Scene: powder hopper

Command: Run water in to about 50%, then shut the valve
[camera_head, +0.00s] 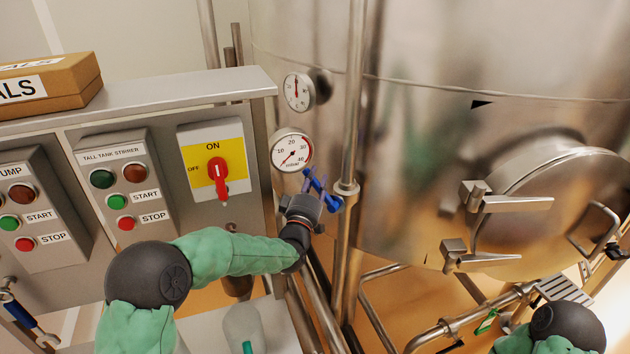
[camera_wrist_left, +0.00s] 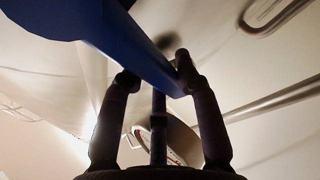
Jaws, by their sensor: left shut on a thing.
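A blue valve handle (camera_head: 334,202) sits below the mbar gauge (camera_head: 291,151), beside a vertical pipe in front of the steel tank (camera_head: 430,190). My left gripper (camera_head: 314,190) is at this handle, its fingers partly overlapping the blue. In the left wrist view the blue lever (camera_wrist_left: 95,38) crosses between the two fingertips (camera_wrist_left: 156,72), and the gripper is shut on it. The mbar gauge's red needle points to the lower left. The water level inside the tank cannot be seen. My right arm shows at the lower right, but its gripper is out of view.
A second dial gauge (camera_head: 297,91) is above the mbar gauge. A control panel with a red rotary switch (camera_head: 220,175) and start/stop buttons stands at left, with a cardboard box (camera_head: 50,88) on top. A round tank hatch (camera_head: 545,205) with clamps projects at right.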

